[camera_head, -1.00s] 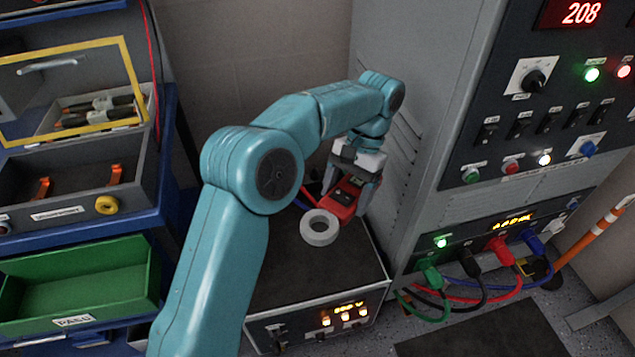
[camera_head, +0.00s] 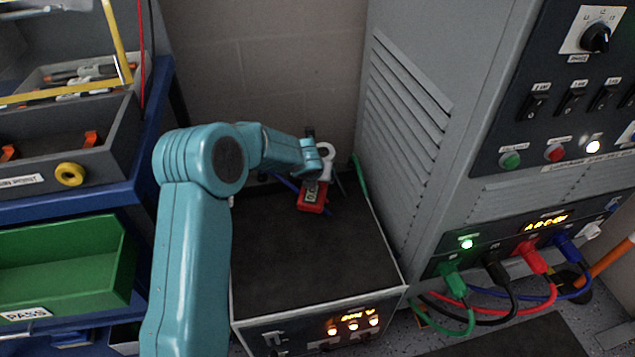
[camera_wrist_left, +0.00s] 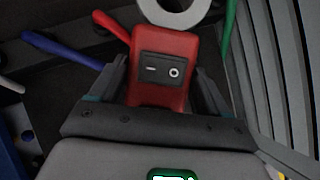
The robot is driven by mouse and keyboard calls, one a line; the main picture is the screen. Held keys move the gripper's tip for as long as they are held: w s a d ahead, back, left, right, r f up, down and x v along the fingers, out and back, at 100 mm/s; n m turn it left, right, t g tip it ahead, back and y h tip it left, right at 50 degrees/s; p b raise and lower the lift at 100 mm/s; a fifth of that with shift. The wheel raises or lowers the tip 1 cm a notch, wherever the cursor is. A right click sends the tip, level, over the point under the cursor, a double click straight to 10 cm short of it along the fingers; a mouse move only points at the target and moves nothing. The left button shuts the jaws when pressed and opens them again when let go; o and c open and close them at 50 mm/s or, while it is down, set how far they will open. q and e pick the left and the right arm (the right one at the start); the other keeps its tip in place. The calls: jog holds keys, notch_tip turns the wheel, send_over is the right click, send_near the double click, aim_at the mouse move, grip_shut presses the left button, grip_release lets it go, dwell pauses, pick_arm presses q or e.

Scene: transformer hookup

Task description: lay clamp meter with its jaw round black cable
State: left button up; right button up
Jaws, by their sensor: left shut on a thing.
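The clamp meter has a red body (camera_head: 311,197) and a pale grey ring jaw (camera_head: 326,152). It is at the back of the dark-topped box, with the jaw pointing away from me. My left gripper (camera_head: 318,181) is shut on the red body. The left wrist view shows the body (camera_wrist_left: 160,68) between the fingers (camera_wrist_left: 158,82) and part of the jaw (camera_wrist_left: 174,8) at the top edge. A black cable (camera_head: 514,297) hangs from the cabinet's front sockets. I cannot make out a black cable inside the jaw. My right gripper is not in view.
A blue lead (camera_wrist_left: 62,47), a red lead (camera_wrist_left: 111,26) and a green lead (camera_wrist_left: 229,32) lie around the meter. The louvred grey cabinet (camera_head: 415,130) stands close on the right. The box top (camera_head: 300,250) is clear in front. Shelves with a green tray (camera_head: 65,258) stand left.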

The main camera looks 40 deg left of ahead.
pick_arm(q)
jog(key=shift+w+f+m, duration=0.1)
jog(key=shift+w+m, duration=0.05)
jog(key=shift+m, duration=0.35)
jog(key=shift+w+a+f+p, duration=0.2)
jog(key=shift+w+a+f, duration=0.15)
jog(key=shift+f, duration=0.25)
jog(key=shift+w+a+f+p, duration=0.25)
jog(key=shift+a+f, duration=0.1)
jog(key=shift+f, duration=0.2)
jog(key=shift+w+a+f+p, duration=0.15)
jog(key=shift+w+a+f, duration=0.2)
jog(key=shift+f, duration=0.25)
jog(key=shift+a+f+b, duration=0.1)
jog(key=shift+f+b, duration=0.25)
jog(key=shift+f, duration=0.25)
jog(key=shift+f+b, duration=0.7)
jog(key=shift+s+f, duration=0.1)
jog(key=shift+f, duration=0.15)
jog(key=shift+c, duration=0.6)
